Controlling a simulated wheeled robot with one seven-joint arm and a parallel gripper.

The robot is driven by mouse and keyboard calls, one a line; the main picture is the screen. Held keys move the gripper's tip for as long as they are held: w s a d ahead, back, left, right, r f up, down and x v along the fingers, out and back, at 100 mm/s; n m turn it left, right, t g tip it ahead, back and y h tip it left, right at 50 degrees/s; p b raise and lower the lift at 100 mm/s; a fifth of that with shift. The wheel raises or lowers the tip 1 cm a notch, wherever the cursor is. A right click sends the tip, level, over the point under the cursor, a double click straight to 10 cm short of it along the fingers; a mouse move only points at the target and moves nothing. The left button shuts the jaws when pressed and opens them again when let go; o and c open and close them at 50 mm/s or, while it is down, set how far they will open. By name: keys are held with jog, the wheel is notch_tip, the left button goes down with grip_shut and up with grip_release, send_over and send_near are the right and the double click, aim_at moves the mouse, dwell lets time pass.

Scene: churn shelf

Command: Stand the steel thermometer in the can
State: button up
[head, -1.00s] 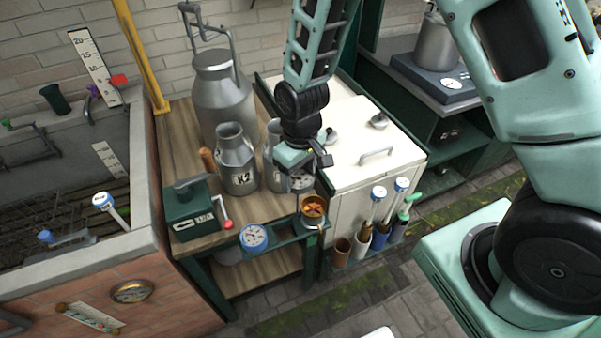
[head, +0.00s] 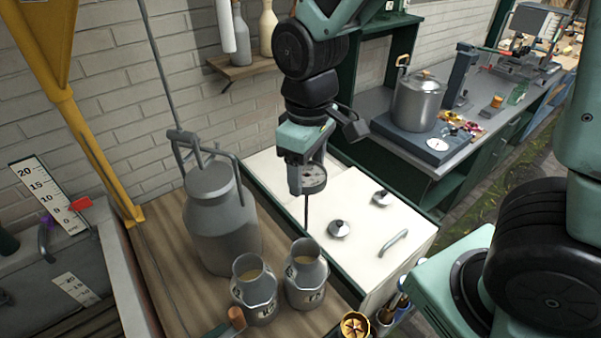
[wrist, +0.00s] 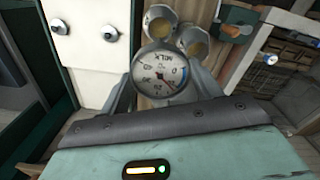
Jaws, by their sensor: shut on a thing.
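My gripper (head: 306,188) is shut on the steel thermometer. Its round dial (head: 316,178) is at the jaws and its thin dark stem hangs about upright. In the wrist view the white dial face (wrist: 159,75) shows between the fingers. In the head view the stem's tip appears above and behind the small cans, against the white cabinet. One small open can (head: 253,290) and another (head: 305,276) stand side by side on the wooden bench, with pale contents. A large closed can (head: 222,222) stands behind them. The gap between tip and cans is hard to judge.
The white cabinet (head: 372,215) with knobs and a handle stands right of the bench. A yellow post (head: 92,150) rises at left. A brass-coloured cup (head: 355,325) is at the front edge. A pot (head: 420,103) stands on a scale at back right.

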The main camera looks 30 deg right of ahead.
jog(key=b, duration=0.5)
send_over(307, 216)
jog(key=shift+w+f, duration=0.15)
jog(key=shift+f, duration=2.85)
jog(key=shift+f+b, duration=2.35)
jog(key=shift+f, duration=1.15)
jog(key=shift+f+b, duration=2.15)
jog(key=shift+f, duration=0.7)
